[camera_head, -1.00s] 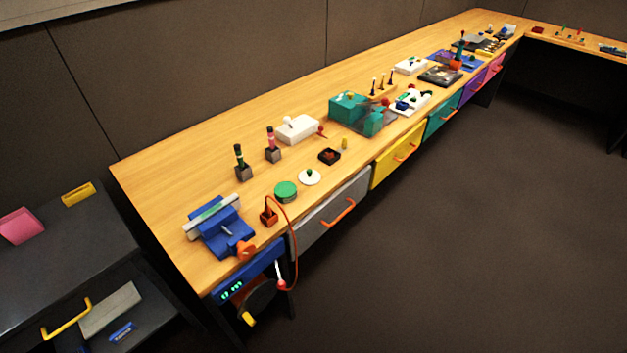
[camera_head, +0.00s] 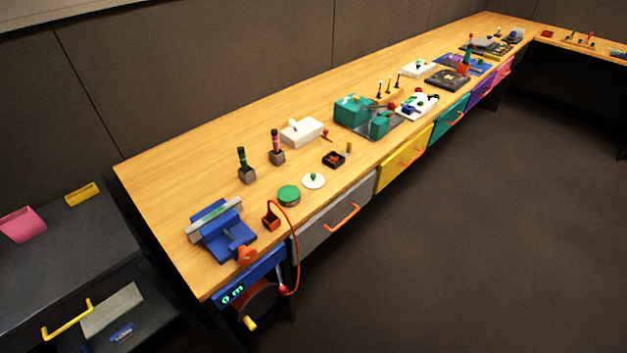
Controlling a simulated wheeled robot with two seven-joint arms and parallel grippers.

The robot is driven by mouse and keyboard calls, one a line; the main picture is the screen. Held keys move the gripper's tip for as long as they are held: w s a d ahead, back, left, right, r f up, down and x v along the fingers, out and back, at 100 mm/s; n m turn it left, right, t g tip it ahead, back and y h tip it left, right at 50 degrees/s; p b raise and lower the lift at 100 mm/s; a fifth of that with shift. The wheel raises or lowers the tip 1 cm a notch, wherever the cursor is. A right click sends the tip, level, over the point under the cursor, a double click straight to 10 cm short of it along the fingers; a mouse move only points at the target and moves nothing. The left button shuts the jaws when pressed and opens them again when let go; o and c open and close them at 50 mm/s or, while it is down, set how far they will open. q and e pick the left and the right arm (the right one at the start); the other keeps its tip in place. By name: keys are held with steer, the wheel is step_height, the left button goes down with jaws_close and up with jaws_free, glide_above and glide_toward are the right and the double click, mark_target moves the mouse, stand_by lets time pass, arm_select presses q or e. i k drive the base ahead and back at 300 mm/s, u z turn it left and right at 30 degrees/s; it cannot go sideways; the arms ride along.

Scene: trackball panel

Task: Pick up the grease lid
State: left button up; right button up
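A round white disc with a small green knob (camera_head: 313,181) lies flat on the wooden bench, close to its front edge; it looks like the grease lid. Just left of it and apart from it is a low round green tin (camera_head: 289,195). I cannot tell for sure whether the tin's green top is a cover or its contents. Neither of my grippers is in view, and nothing hides the disc or the tin.
A black square tray (camera_head: 333,160) lies behind the disc. Two dark-handled tools in blocks (camera_head: 246,167) stand behind. A grey drawer (camera_head: 335,217) is below. Open floor (camera_head: 460,240) lies in front.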

mark_target(312, 180)
steer(key=z, duration=1.75)
steer(key=i, duration=3.15)
steer(key=u, duration=3.2)
